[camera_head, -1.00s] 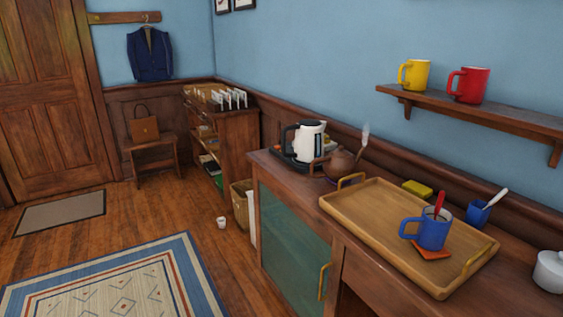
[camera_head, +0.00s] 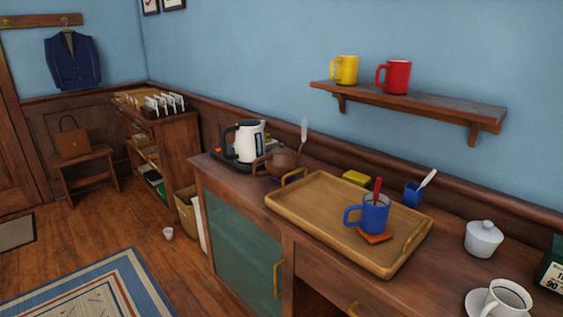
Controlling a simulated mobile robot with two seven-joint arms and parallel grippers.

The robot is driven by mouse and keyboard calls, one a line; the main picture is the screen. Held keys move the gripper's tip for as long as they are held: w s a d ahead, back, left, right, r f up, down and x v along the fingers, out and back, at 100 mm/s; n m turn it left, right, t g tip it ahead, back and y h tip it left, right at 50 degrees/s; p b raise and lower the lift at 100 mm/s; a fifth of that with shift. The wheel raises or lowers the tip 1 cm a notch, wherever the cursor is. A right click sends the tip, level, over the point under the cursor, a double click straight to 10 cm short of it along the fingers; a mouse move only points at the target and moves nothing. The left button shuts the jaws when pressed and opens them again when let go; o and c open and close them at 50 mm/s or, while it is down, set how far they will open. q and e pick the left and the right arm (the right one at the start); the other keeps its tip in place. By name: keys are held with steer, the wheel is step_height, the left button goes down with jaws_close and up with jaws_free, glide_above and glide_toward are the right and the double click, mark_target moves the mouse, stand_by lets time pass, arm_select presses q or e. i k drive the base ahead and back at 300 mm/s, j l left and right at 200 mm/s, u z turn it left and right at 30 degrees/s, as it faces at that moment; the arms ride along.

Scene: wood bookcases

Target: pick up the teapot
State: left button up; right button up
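A brown, round teapot (camera_head: 284,159) stands on the wooden sideboard, just right of the white electric kettle (camera_head: 247,142). Its spout or handle side faces the kettle, and the far-left handle of the wooden tray partly covers its lower front. Steam or a pale utensil shows just behind it. Neither of my grippers shows in the head view.
The wooden tray (camera_head: 299,212) holds a blue mug (camera_head: 372,214) with a red spoon. A yellow sponge (camera_head: 356,177), blue cup (camera_head: 412,194), white sugar bowl (camera_head: 483,239) and coffee cup (camera_head: 504,300) stand nearby. A shelf (camera_head: 410,104) with two mugs overhangs. Floor in front is open.

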mark_target(280, 160)
steer(key=i+j, duration=0.15)
steer(key=j, duration=0.25)
steer(key=i+j, duration=0.15)
steer(key=j, duration=0.2)
steer(key=i+j, duration=0.1)
steer(key=j, duration=0.3)
steer(key=i+j, duration=0.15)
steer(key=j, duration=0.25)
steer(key=j+z, duration=0.1)
steer(key=z, duration=0.3)
steer(key=j+z, duration=0.1)
steer(key=z, duration=0.3)
steer(key=j+z, duration=0.1)
steer(key=z, duration=0.3)
steer(key=i, duration=0.05)
